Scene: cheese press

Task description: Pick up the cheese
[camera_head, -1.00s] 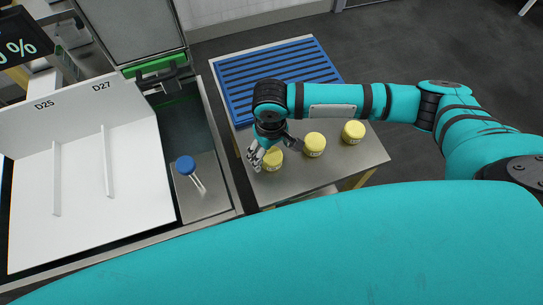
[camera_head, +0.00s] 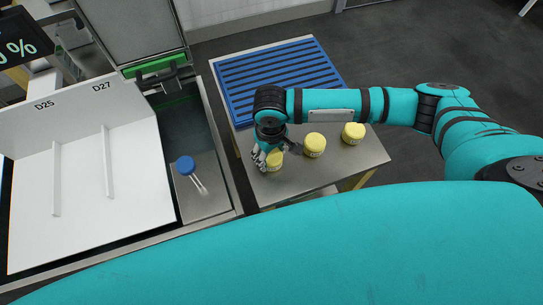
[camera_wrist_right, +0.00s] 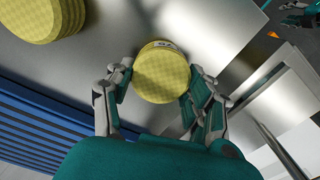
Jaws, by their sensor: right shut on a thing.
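Several yellow round cheeses are in view on a metal table (camera_head: 310,182). The leftmost cheese (camera_head: 275,162) is partly hidden by my right gripper (camera_head: 268,157). In the right wrist view this cheese (camera_wrist_right: 160,75), with a small dark-lettered label on its side, sits between the two fingers of my right gripper (camera_wrist_right: 156,88), which is shut on it. The middle cheese (camera_head: 314,145) and the right cheese (camera_head: 353,133) stand apart on the table. I cannot tell whether the held cheese touches the table. My left gripper is not in view.
A blue slatted mat (camera_head: 275,75) lies on the far part of the table. To the left are a metal basin with a blue-topped tool (camera_head: 186,166) and a white panel (camera_head: 80,180) marked D25 and D27. The middle cheese stands close to my right gripper.

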